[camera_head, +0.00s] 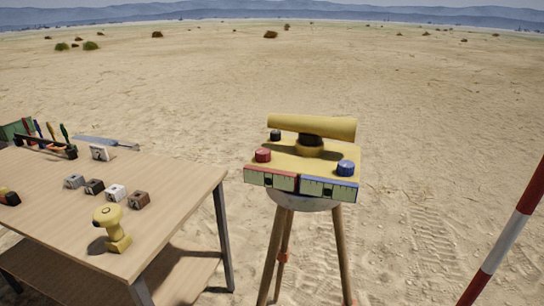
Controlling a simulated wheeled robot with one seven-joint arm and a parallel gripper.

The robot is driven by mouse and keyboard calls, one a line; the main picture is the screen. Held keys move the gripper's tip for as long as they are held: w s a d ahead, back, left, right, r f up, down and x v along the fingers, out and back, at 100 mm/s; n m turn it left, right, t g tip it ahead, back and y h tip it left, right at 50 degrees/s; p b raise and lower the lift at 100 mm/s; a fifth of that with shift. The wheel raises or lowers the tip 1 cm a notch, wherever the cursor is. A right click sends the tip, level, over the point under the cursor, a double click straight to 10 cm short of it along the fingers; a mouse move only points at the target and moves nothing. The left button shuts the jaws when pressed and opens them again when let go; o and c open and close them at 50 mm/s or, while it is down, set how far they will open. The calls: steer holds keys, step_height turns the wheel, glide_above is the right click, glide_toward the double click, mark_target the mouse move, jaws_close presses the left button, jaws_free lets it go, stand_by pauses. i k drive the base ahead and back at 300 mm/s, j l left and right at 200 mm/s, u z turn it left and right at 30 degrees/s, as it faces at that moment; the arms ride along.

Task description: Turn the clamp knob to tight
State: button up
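A yellow instrument (285,162) stands on a wooden tripod (275,255) right of the middle in the head view. A yellow tube (312,127) lies across its top. A red knob (263,156) sits on its left side, a blue knob (345,168) on its right, and a small black knob (275,135) at the back left. I cannot tell which one is the clamp knob or how far it is turned. A red scale plate (271,180) and a blue scale plate (328,188) with marks run along the front. My gripper is not in view.
A wooden table (180,185) stands at the left, holding several small blocks (115,192), a yellow knobbed object (112,226), a trowel-like tool (105,142) and a tool rack (45,146). A red-and-white pole (505,240) leans at the right. Open sand lies around the tripod.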

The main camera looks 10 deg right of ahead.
mark_target(275, 135)
steer(key=j, duration=1.8)
steer(key=i+j, duration=0.5)
steer(key=i, duration=0.15)
